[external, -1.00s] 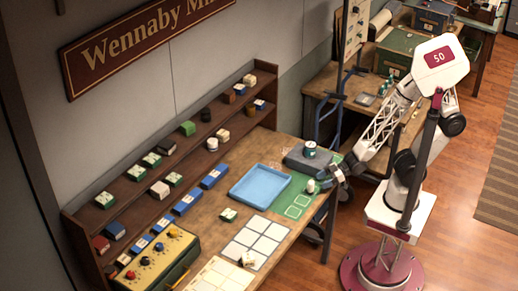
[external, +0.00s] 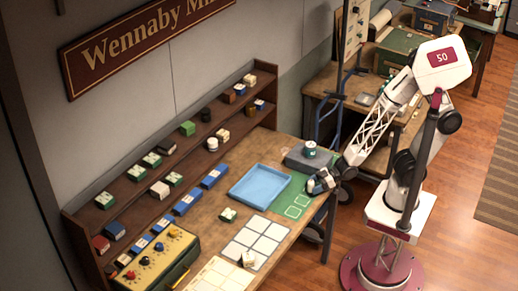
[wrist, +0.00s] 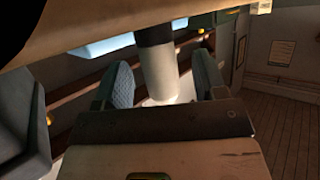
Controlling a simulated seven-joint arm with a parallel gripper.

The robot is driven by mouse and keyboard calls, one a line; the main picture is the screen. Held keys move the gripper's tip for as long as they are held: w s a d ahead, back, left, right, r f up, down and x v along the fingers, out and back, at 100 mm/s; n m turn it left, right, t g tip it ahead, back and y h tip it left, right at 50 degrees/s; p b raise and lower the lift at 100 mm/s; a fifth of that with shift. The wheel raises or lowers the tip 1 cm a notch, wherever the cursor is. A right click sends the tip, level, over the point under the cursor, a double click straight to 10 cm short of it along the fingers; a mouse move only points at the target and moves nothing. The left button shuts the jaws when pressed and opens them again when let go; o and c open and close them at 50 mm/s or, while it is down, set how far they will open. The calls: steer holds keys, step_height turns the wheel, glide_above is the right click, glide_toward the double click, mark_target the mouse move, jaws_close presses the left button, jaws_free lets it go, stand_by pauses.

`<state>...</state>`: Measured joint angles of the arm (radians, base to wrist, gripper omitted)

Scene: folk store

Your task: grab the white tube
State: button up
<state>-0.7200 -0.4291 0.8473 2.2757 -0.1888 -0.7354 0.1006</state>
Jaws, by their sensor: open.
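The white tube (wrist: 160,75) stands between my two fingers in the wrist view. It is a pale cylinder with a darker grey band at its upper end in that picture. My gripper (wrist: 163,82) is open, with a padded finger on each side and a visible gap on both sides of the tube. In the external view my gripper (external: 322,182) is low over the green mat (external: 295,200) at the table's right end and hides most or all of the tube.
A blue tray (external: 260,186) lies left of my gripper. A grey box (external: 298,160) with a white-and-dark can (external: 310,148) on it stands just behind. A white grid card (external: 256,241) lies nearer the front. Shelves with small boxes line the wall.

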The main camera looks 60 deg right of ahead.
stand_by(0.4)
steer(key=c, duration=0.8)
steer(key=shift+r, duration=0.1)
steer(key=shift+r, duration=1.55)
steer(key=shift+s+d+r, duration=0.2)
steer(key=s+d+r, duration=0.1)
steer(key=s+d, duration=0.9)
steer(key=s, duration=0.1)
steer(key=shift+r, duration=0.15)
steer(key=shift+s+d, duration=0.2)
